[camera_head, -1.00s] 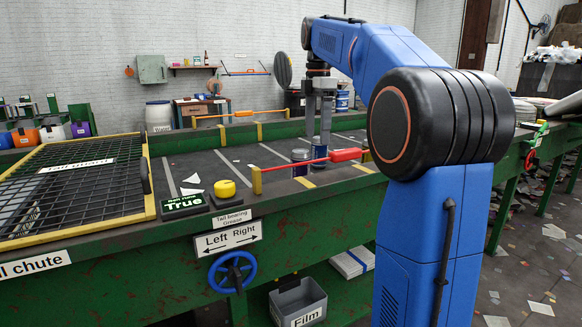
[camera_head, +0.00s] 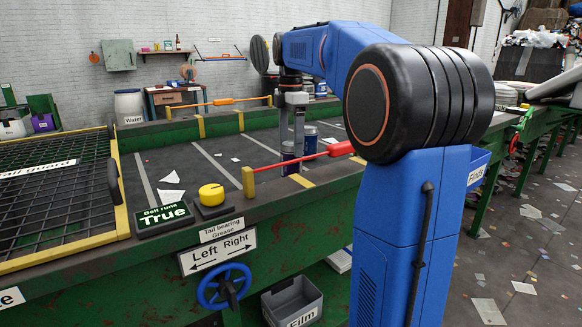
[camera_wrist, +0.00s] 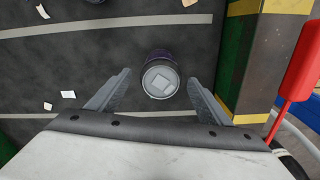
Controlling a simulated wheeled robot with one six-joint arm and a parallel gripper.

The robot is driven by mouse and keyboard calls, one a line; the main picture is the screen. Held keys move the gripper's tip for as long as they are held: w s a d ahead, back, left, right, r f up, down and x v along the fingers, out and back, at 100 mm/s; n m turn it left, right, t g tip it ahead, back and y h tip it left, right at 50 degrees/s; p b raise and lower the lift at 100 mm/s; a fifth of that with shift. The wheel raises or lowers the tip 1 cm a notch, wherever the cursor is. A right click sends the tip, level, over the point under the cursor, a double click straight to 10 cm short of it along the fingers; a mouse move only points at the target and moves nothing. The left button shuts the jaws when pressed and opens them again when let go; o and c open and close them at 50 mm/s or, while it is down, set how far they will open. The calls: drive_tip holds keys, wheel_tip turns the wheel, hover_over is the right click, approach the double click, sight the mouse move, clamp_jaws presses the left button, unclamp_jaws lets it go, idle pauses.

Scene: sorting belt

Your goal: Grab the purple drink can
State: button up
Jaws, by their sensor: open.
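The purple can (camera_head: 287,153) stands upright on the dark belt, near its front rail and behind the red-handled bar. In the wrist view the can (camera_wrist: 160,80) shows its pale round lid and a sliver of dark purple side. My gripper (camera_head: 292,140) points down over the can in the head view, partly covering it. In the wrist view my gripper (camera_wrist: 159,77) is open, with the lid centred between the fingertips and a gap on both sides. How far down the fingers reach along the can is hard to tell. A second, bluish can (camera_head: 311,140) stands just behind and right.
A yellow button (camera_head: 211,194) and mesh guard (camera_head: 122,205) are left. Paper scraps litter the open belt.

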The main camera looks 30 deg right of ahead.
sight(291, 169)
drive_tip(key=shift+f, duration=4.6)
drive_tip(key=c, duration=1.1)
